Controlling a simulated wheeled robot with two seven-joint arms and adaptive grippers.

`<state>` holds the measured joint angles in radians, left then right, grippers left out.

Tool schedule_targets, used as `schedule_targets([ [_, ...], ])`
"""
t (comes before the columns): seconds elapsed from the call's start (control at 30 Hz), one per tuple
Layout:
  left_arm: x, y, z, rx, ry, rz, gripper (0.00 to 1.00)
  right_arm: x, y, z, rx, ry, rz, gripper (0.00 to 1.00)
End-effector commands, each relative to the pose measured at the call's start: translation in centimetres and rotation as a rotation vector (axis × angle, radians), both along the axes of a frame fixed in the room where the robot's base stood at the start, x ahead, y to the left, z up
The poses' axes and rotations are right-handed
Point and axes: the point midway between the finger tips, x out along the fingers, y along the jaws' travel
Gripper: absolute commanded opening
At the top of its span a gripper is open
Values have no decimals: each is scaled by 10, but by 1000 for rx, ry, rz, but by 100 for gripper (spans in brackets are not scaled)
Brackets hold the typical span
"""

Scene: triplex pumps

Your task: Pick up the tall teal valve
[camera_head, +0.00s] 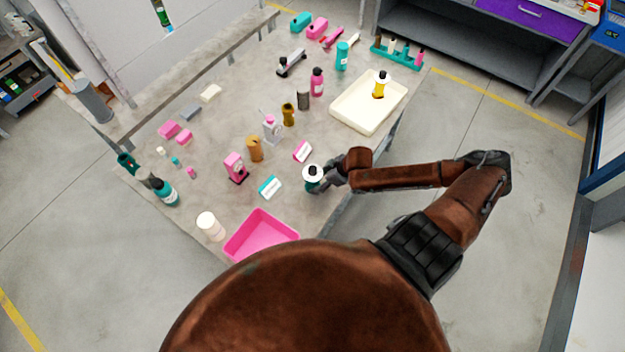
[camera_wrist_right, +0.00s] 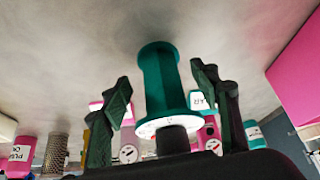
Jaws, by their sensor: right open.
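The tall teal valve (camera_head: 313,182) stands near the front right edge of the table in the head view, with a white disc and a dark stub on top. In the right wrist view the teal valve (camera_wrist_right: 160,82) shows large, its teal body between the two fingers and its white disc near the palm. My right gripper (camera_head: 320,186) is at the valve in the head view. In the wrist view the right gripper (camera_wrist_right: 160,90) is open, with a visible gap between each finger and the valve. My left gripper is not in view.
A pink tray (camera_head: 262,236) lies at the table's front, left of the valve. A teal-and-white label card (camera_head: 270,187) and a pink-and-white card (camera_head: 302,152) stand close by. A pink device (camera_head: 236,167) is further left. A cream tray (camera_head: 367,104) sits at the right edge.

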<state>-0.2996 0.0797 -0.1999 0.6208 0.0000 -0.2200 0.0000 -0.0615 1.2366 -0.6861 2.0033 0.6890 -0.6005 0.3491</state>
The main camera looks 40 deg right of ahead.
Motion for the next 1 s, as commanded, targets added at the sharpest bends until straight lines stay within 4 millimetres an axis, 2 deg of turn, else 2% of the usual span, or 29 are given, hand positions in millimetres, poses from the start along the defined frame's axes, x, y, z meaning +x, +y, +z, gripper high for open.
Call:
schedule_targets([
  [0.37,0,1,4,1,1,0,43,47,25,2,2,-4,2,56],
  [0.5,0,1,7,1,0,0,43,49,26,-9,0,1,0,56],
  [0.73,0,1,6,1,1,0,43,50,26,-10,0,0,1,56],
  [1.0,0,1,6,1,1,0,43,50,26,-10,0,0,1,38],
])
